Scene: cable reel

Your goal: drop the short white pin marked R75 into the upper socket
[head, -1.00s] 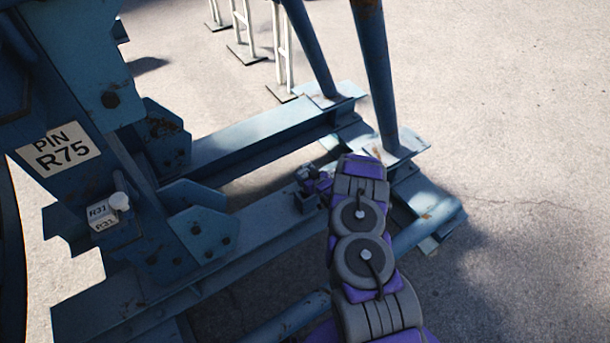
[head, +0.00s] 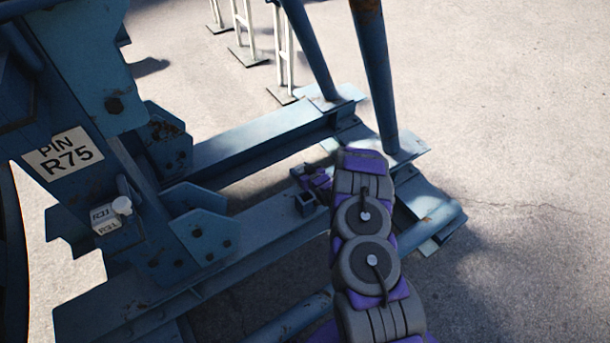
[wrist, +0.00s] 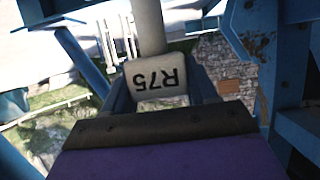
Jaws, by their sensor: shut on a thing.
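The white pin marked R75 (wrist: 160,76) fills the middle of the wrist view, its marking upside down, with a paler shaft running up out of frame. My gripper (wrist: 163,92) is shut on its block. In the head view my gripper (head: 311,188) is small, beyond my arm's end and over the blue base beams; I cannot make out the pin there. A plate reading PIN R75 (head: 63,154) is on the blue upright at left. I cannot identify the upper socket's opening in either view.
A white block with R-number labels (head: 106,218) and a round knob sits on the blue frame below the plate. Blue gusset plates (head: 199,234) and slanted posts (head: 375,80) stand around my arm. White stands (head: 283,55) are behind. Open pavement lies at right.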

